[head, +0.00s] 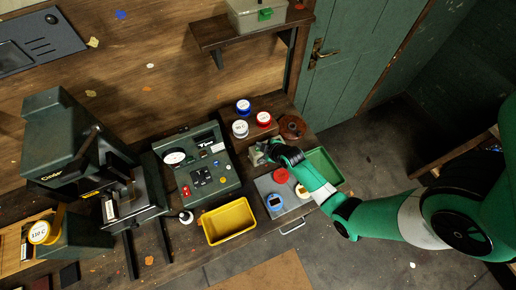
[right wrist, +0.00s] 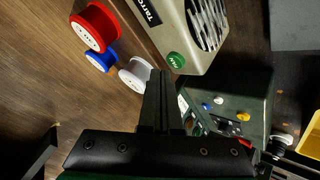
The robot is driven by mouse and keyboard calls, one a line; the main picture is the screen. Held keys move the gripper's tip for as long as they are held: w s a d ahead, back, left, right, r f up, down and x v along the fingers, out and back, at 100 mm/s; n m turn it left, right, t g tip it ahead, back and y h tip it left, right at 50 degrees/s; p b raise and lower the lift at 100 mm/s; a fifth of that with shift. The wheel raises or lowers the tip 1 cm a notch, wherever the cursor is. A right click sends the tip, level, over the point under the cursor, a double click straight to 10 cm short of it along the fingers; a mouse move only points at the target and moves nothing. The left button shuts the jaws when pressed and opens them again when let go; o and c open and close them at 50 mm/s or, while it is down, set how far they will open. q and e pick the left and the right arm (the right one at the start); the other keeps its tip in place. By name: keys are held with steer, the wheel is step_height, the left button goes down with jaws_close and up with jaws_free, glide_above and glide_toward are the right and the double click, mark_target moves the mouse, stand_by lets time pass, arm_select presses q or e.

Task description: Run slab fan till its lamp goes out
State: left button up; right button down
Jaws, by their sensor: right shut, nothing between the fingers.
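The slab fan (right wrist: 198,50) is a beige box with a dark slotted grille and a dark label. A round green button (right wrist: 176,60) sits on its near corner; I cannot tell a separate lamp or whether one is lit. In the head view the fan (head: 256,156) is small and partly hidden by my right gripper (head: 264,152). The right wrist view shows that gripper (right wrist: 160,74) shut and empty, its fingertips just beside the green button. I cannot tell whether they touch it. My left gripper is not in view.
Red (head: 264,119), blue (head: 243,106) and white (head: 240,128) spools stand behind the fan. A brown dish (head: 292,126) is behind it to the right. A control panel (head: 215,178) stands left, a yellow tray (head: 228,221) in front, and a green tray (head: 322,165) to the right.

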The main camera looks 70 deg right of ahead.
stand_by(0.6)
steer(key=shift+f+b, duration=0.35)
steer(key=shift+f, duration=0.05)
steer(key=shift+f+b, duration=0.35)
steer(key=shift+f, duration=0.1)
stand_by(0.5)
steer(key=shift+r+p, duration=0.85)
step_height(320, 180, up, 5)
steer(key=p, duration=0.4)
steer(key=shift+p, duration=0.4)
steer(key=shift+a, duration=0.1)
stand_by(0.4)
